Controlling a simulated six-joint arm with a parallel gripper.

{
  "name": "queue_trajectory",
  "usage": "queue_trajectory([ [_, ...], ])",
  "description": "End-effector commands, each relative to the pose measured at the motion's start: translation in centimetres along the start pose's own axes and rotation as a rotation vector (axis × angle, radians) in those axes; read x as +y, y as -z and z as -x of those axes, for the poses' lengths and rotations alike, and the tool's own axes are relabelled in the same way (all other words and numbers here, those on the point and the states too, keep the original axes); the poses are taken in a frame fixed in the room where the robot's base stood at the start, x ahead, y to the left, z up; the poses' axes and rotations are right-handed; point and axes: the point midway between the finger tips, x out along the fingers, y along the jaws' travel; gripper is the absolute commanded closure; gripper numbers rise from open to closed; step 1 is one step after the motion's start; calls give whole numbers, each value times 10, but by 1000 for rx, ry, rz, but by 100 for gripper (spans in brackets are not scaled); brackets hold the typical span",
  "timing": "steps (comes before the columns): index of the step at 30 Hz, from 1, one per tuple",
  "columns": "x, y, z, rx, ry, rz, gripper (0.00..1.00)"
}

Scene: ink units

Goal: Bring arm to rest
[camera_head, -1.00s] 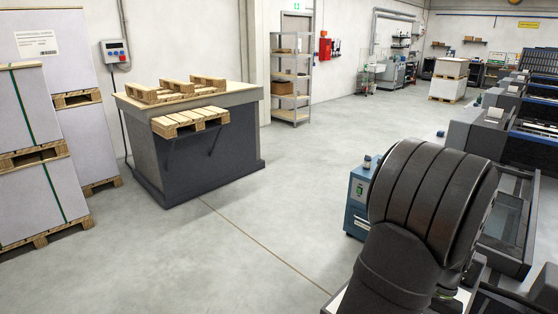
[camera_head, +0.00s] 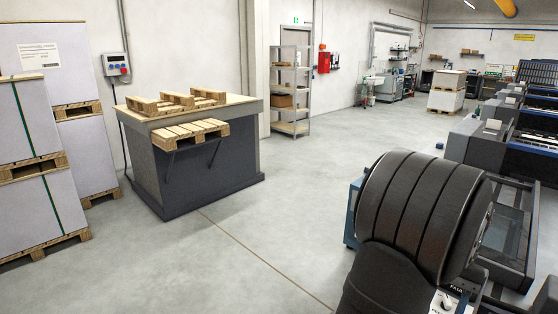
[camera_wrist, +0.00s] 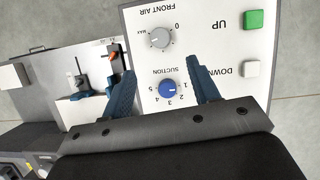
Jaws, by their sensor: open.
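My gripper (camera_wrist: 160,72) shows in the wrist view as two blue fingers spread apart. They are open with nothing gripped between them. Below them lies a white control panel (camera_wrist: 225,45) with a grey FRONT AIR knob (camera_wrist: 160,38), a blue SUCTION knob (camera_wrist: 169,89), a green UP button (camera_wrist: 254,20) and a white DOWN button (camera_wrist: 252,69). The SUCTION knob shows between the two fingers, and I cannot tell the height above it. In the head view my black arm (camera_head: 420,215) fills the lower right, and my gripper is hidden.
In the wrist view a tray with small blue and orange-tipped parts (camera_wrist: 88,85) lies left of the panel. In the head view, printing machines (camera_head: 480,140) stand at the right. A bench with small pallets (camera_head: 210,165) and wrapped stacks (camera_head: 30,130) stand left. The middle floor is clear.

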Motion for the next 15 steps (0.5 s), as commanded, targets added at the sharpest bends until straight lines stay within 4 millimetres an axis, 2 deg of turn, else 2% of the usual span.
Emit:
queue_trajectory([
  [3, 0, 1, 23, 3, 0, 0, 45],
  [10, 0, 0, 61, 3, 0, 0, 45],
  [15, 0, -1, 26, -4, 1, 0, 45],
])
